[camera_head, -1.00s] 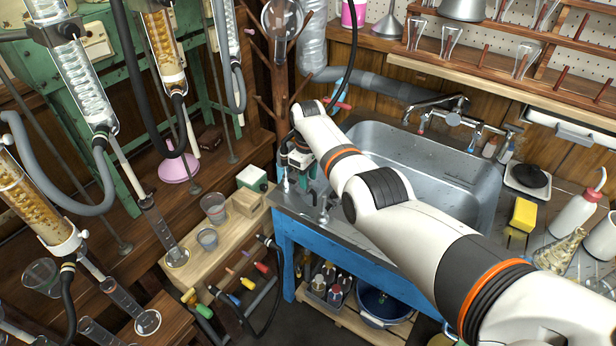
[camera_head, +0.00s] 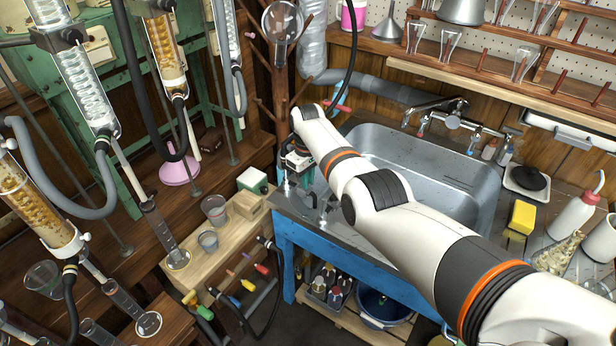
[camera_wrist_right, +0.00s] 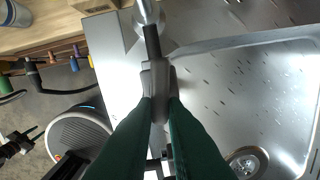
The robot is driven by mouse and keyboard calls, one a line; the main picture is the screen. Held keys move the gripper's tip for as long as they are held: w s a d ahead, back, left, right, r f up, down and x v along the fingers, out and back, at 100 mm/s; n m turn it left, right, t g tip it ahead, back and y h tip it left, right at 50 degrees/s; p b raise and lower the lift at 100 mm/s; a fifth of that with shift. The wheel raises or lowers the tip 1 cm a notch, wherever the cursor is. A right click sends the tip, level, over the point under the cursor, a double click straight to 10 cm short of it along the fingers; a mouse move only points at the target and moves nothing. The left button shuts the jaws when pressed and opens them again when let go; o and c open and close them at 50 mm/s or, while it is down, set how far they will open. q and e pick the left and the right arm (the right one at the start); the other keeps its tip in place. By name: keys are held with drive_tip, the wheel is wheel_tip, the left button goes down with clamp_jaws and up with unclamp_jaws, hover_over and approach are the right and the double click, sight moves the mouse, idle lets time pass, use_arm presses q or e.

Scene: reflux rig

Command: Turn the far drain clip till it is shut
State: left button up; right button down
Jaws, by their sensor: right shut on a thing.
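My right gripper (camera_head: 299,168) is at the near-left corner of the sink, pointing down, with its arm reaching in from the right. In the right wrist view, its dark green fingers (camera_wrist_right: 160,110) are closed on a small grey piece (camera_wrist_right: 158,80). A black section and a pale metal post (camera_wrist_right: 146,12) lie beyond that piece. I cannot tell for certain whether it is the far drain clip, as the fingers cover much of it. A black hose with a red piece (camera_head: 341,107) hangs behind my right wrist. My left gripper is out of view.
The steel sink (camera_head: 470,160) lies right of the gripper, and a small metal fitting (camera_head: 323,205) stands close by on its front edge. A wooden bench with beakers (camera_head: 208,240) is to the left. Glass columns and hoses hang at the far left.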

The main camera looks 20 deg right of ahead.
drive_tip(key=m, duration=0.4)
drive_tip(key=shift+a+m+p, duration=0.25)
drive_tip(key=shift+m+p, duration=0.05)
drive_tip(key=shift+p, duration=0.1)
drive_tip(key=m, duration=0.5)
drive_tip(key=shift+a+m, duration=0.3)
drive_tip(key=shift+a, duration=0.05)
drive_tip(key=c, duration=1.5)
unclamp_jaws()
drive_tip(key=shift+o, duration=0.2)
